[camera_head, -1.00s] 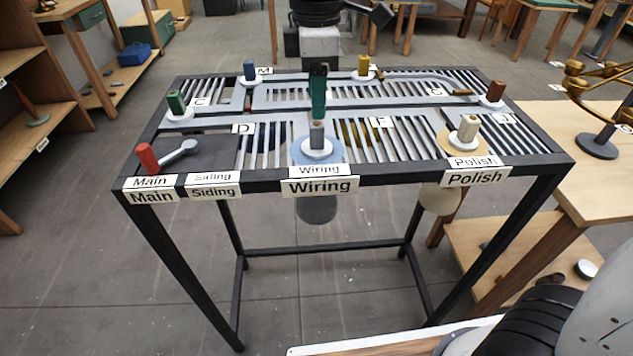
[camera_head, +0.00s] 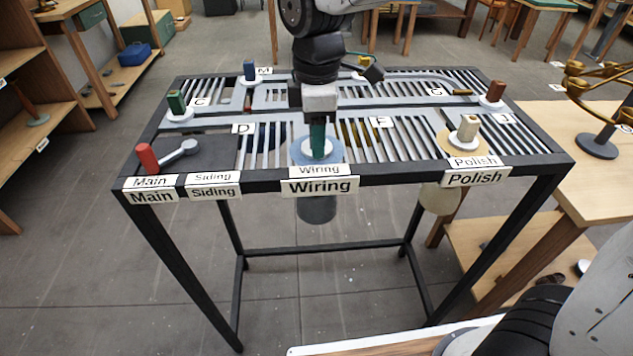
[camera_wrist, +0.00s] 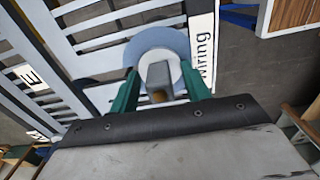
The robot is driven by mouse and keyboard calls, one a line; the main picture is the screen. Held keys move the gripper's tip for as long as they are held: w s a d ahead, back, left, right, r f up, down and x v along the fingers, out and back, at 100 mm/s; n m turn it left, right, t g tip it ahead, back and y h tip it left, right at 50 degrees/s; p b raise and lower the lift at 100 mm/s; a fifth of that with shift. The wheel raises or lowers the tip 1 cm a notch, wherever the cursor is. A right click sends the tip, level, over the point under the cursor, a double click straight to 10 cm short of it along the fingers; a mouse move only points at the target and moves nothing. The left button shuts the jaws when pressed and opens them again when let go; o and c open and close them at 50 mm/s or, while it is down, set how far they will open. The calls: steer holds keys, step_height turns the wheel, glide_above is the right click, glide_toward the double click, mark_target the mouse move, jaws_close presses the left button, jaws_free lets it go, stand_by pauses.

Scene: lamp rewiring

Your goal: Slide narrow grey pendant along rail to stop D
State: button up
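The narrow grey pendant (camera_head: 317,210) hangs below the rail table at the Wiring stop, under its front edge. Its grey peg (camera_wrist: 158,74) stands on a white disc over a blue ring (camera_head: 333,157). The D label (camera_head: 243,129) is left of it on the slotted top. My gripper (camera_wrist: 160,92) is down over the peg, one green finger on each side. The fingers look open, with gaps beside the peg in the wrist view. In the head view my gripper hides most of the peg.
A beige peg (camera_head: 468,128) stands at Polish on the right. A red handle (camera_head: 147,157) is at front left. Green (camera_head: 176,103), blue (camera_head: 250,71) and brown (camera_head: 495,92) pegs stand farther along the rails. The slots between Wiring and D look clear of pegs.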

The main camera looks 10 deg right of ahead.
steer(key=c, duration=0.9)
steer(key=shift+o, duration=0.2)
steer(key=shift+w+d, duration=0.15)
steer(key=shift+w, duration=3.35)
steer(key=shift+w+d, duration=0.1)
steer(key=shift+w, duration=3.4)
steer(key=shift+w+a, duration=0.2)
steer(key=shift+a, duration=6.85)
steer(key=o, duration=1)
steer(key=shift+r, duration=3.9)
